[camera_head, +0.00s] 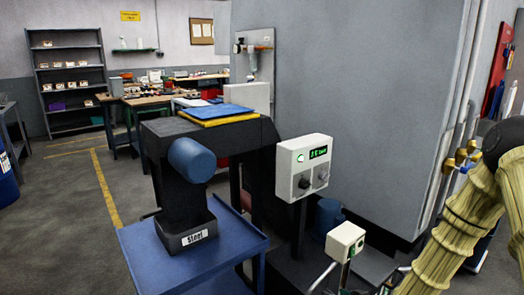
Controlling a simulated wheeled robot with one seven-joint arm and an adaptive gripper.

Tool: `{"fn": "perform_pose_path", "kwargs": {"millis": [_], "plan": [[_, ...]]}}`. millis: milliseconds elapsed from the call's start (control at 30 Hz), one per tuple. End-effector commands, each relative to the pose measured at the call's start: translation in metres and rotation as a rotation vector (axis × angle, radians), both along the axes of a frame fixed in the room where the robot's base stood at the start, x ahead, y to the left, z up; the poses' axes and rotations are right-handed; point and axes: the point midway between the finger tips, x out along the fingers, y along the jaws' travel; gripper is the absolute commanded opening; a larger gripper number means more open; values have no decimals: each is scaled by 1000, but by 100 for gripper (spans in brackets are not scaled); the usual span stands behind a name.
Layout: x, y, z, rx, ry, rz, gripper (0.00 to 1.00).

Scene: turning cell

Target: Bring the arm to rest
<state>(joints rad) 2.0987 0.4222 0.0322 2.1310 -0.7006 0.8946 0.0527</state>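My arm (470,215), in a yellowish ribbed cover, shows at the right edge of the head view. It is bent, with a dark joint at the upper right, and runs down past the bottom edge. My gripper is outside the picture, so its state and anything in it are hidden.
A blue cart (150,262) carries a black bin (187,233) labelled "Steel" in front of a dark machine. A control box (304,167) and a smaller box (345,241) stand near my arm. Floor (70,230) at left is clear.

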Motion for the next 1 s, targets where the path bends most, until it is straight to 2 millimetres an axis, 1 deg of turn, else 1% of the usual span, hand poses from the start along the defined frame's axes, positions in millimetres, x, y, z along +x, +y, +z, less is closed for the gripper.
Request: {"fn": "perform_pose_path", "kwargs": {"millis": [33,67,100,167,200,267,300,367,400,433,467,500,600,700,800,900,1000], "plan": [[-25,8,-15,-17,75,-10,57],[-40,11,-26,-28,118,-19,57],[-58,15,-38,-42,171,-31,57],[-88,19,-56,-65,253,-49,57],[-109,21,-66,-81,308,-61,57],[-141,24,-80,-109,386,-78,57],[-162,25,-88,-128,437,-88,57],[-196,26,-98,-159,513,-105,57],[-219,26,-103,-181,565,-116,57],[-235,26,-106,-198,602,-123,57],[-252,25,-109,-214,638,-132,57],[-274,24,-112,-237,685,-142,57],[-324,21,-114,-292,788,-167,57],[-362,17,-113,-336,866,-186,57],[-386,13,-111,-365,913,-199,57],[-398,11,-111,-381,936,-205,57],[-400,11,-111,-384,941,-207,57]]}}
